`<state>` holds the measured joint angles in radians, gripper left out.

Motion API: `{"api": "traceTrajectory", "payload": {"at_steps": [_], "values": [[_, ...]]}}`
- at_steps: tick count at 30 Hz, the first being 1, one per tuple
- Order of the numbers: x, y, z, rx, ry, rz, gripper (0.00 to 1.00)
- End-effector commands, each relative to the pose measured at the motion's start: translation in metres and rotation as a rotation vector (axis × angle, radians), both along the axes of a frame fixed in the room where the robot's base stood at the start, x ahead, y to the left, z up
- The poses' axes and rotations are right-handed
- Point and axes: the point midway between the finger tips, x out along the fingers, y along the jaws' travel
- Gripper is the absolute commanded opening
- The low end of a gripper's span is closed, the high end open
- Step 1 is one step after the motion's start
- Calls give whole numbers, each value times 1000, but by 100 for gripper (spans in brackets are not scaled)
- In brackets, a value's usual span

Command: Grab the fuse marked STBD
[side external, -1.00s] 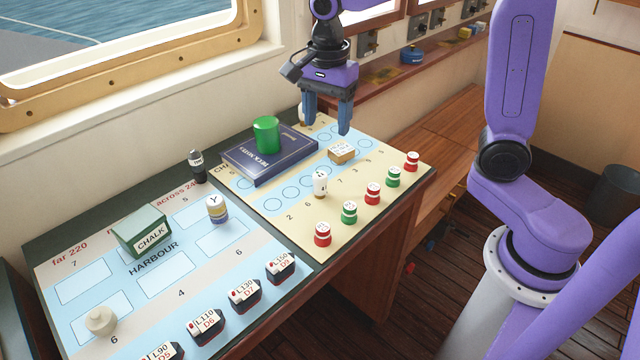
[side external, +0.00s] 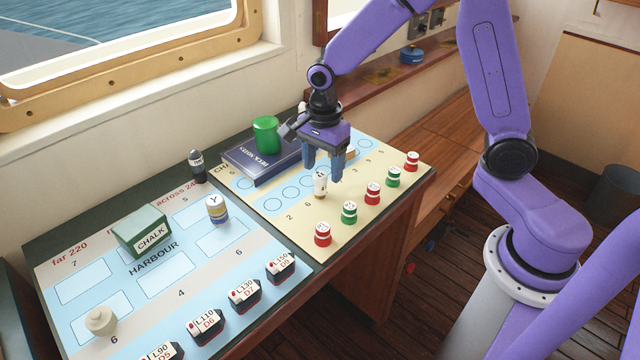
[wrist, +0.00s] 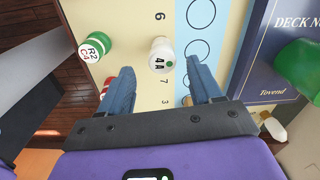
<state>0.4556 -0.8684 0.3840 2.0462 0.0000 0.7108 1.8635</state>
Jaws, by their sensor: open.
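No STBD marking is legible in any view. A small white fuse-like piece (side external: 320,188) stands upright on the cream part of the chart. In the wrist view the white piece (wrist: 160,52) shows a "4A" mark and a green dot on its top. My gripper (side external: 322,173) is open and empty, its fingers pointing down above and just behind this piece. In the wrist view my gripper's fingers (wrist: 160,72) are apart, with the white piece just beyond the gap between them. A tan block (side external: 350,154) is partly hidden behind my gripper.
Red and green numbered pieces (side external: 349,212) line the chart's right edge. A dark blue book (side external: 250,165) with a green cylinder (side external: 266,134) lies behind left. The left chart holds a CHALK box (side external: 141,232), a Y-marked pot (side external: 216,208) and several labelled dark blocks (side external: 243,295).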

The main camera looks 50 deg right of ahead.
Motion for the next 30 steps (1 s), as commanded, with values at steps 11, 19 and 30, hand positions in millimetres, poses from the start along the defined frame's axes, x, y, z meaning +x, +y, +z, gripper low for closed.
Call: {"api": "traceTrajectory", "payload": {"at_steps": [11,19,30], "values": [[2,7,-38,-3,5,-1,64],[3,7,-53,0,0,0,64],[3,7,-53,0,0,0,4]]}}
